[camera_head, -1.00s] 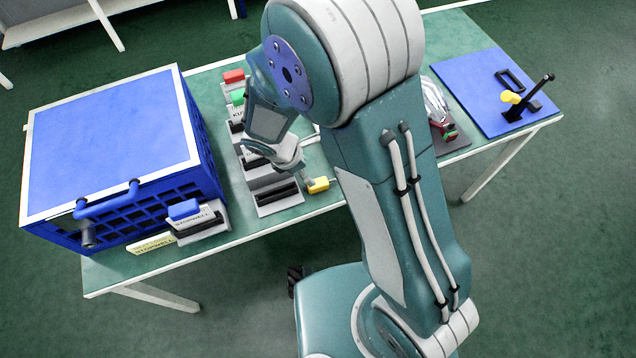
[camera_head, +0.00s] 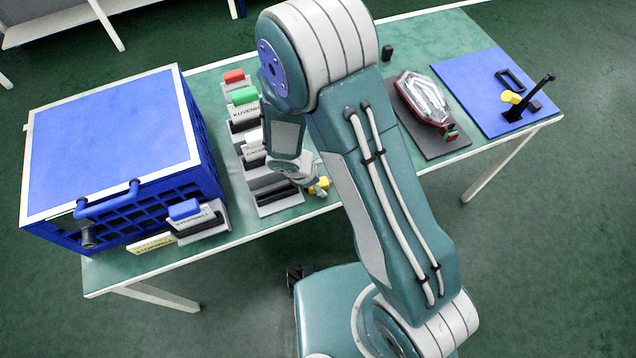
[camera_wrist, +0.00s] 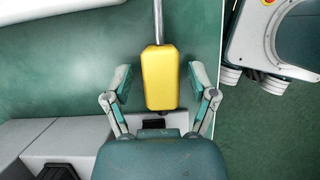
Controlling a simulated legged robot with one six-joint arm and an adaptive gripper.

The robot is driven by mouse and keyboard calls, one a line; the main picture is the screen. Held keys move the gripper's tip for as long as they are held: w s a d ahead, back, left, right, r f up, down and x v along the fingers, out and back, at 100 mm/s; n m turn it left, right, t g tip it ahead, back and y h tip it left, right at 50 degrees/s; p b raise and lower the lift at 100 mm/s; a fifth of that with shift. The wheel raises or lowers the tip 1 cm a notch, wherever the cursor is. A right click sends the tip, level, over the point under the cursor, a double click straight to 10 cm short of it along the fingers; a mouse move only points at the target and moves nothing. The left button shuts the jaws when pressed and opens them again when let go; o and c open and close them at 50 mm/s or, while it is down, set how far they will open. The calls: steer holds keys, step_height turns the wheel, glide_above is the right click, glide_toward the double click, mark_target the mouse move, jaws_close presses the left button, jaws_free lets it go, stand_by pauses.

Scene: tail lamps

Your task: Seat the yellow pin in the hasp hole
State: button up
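The yellow pin (camera_wrist: 160,76) has a block-shaped yellow grip and a grey metal shaft pointing up the picture in the wrist view. In the head view its yellow part (camera_head: 322,184) shows near the table's front edge, partly covered by my gripper. My gripper (camera_wrist: 161,82) is open, one finger on each side of the yellow grip with a visible gap to both. In the head view my gripper (camera_head: 314,188) is low, right of the row of grey holders. I cannot make out the hasp hole; the blue crate (camera_head: 205,165) has a blue bar and dark cylinder at its front.
Grey holders (camera_head: 277,203) with dark slots stand left of my gripper, some holding red, green or white-topped pieces. A tail lamp (camera_head: 424,97) lies on a dark mat to the right. A blue board (camera_head: 480,85) carries a black lever with a yellow knob.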

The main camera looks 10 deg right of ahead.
jaws_close()
